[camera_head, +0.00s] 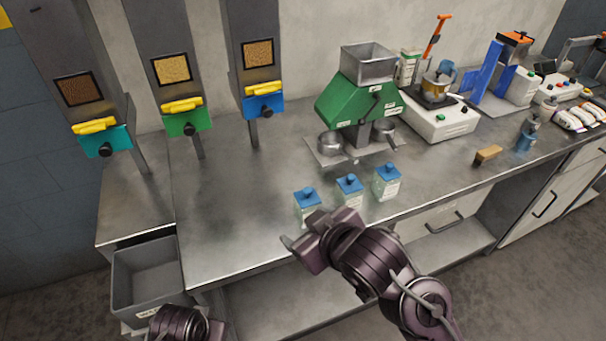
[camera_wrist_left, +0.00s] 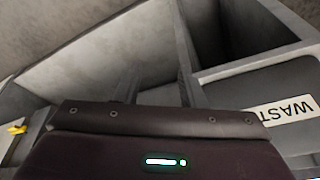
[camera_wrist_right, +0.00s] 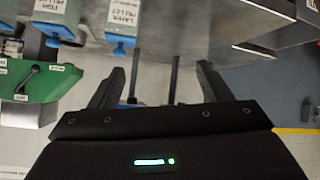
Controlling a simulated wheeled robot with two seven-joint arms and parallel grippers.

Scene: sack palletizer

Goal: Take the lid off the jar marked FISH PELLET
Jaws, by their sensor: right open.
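Three small clear jars with blue lids stand in a row near the bench's front edge. The FISH PELLET jar (camera_wrist_right: 52,8) shows upside down at the upper left of the right wrist view, beside the LAYER PELLET jar (camera_wrist_right: 122,14). By that order it looks like the middle jar (camera_head: 348,191) in the head view, with its lid on. My right gripper (camera_head: 312,233) is open and empty, just in front of the leftmost jar (camera_head: 306,205). My left arm shows at the bottom left of the head view; its jaw opening is unclear.
A green machine (camera_head: 350,103) with a metal hopper and pans stands behind the jars. A grey bin (camera_head: 147,275), labelled WASTE (camera_wrist_left: 290,110), is at the bench's left end. A wooden-coloured block (camera_head: 488,155) lies to the right. The bench left of the jars is clear.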

